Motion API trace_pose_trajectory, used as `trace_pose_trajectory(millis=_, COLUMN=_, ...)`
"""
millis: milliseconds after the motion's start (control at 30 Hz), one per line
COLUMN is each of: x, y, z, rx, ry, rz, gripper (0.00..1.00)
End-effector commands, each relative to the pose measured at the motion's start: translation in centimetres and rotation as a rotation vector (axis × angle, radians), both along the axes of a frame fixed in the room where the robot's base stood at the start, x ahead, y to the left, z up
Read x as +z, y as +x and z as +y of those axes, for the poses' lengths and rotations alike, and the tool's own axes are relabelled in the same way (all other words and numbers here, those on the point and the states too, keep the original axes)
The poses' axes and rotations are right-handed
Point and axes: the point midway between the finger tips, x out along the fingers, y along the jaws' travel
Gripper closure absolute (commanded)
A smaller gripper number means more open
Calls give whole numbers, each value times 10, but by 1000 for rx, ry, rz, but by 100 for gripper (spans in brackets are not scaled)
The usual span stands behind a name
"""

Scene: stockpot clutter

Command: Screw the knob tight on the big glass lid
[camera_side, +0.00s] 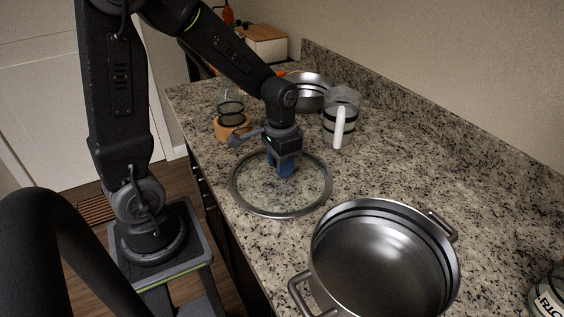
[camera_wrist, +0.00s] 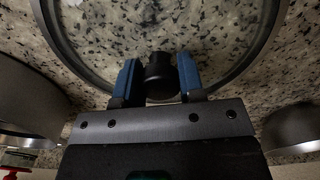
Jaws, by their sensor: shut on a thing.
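The big glass lid (camera_side: 248,198) lies flat on the granite counter, a clear disc with a metal rim. Its rim also shows in the wrist view (camera_wrist: 84,68). My gripper (camera_side: 284,172) points down over the lid's middle. In the wrist view, its blue fingers (camera_wrist: 160,80) are shut on the black knob (camera_wrist: 159,72), one on each side. The knob is hidden behind the fingers in the side view. I cannot tell how tightly the knob sits on the lid.
A large steel stockpot (camera_side: 385,262) stands open in front, right of the lid. A glass pitcher (camera_side: 341,118) with a white handle and a steel bowl (camera_side: 309,92) stand behind. A jar on a wooden ring (camera_side: 232,127) is behind left. The counter's right side is mostly clear.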

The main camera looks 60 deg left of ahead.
Motion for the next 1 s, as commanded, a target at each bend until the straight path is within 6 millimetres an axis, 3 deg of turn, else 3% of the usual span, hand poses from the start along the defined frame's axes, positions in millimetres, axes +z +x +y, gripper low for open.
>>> trace_pose_trajectory(millis=333, x=0, y=0, z=0, rx=-340, ry=0, rz=0, gripper=97)
trace_pose_trajectory(millis=367, x=0, y=0, z=0, rx=-343, ry=0, rz=0, gripper=62)
trace_pose_trajectory(millis=633, x=0, y=0, z=0, rx=-336, ry=0, rz=0, gripper=36)
trace_pose_trajectory(millis=1000, x=7, y=1, z=0, rx=-335, ry=1, rz=-3, gripper=34)
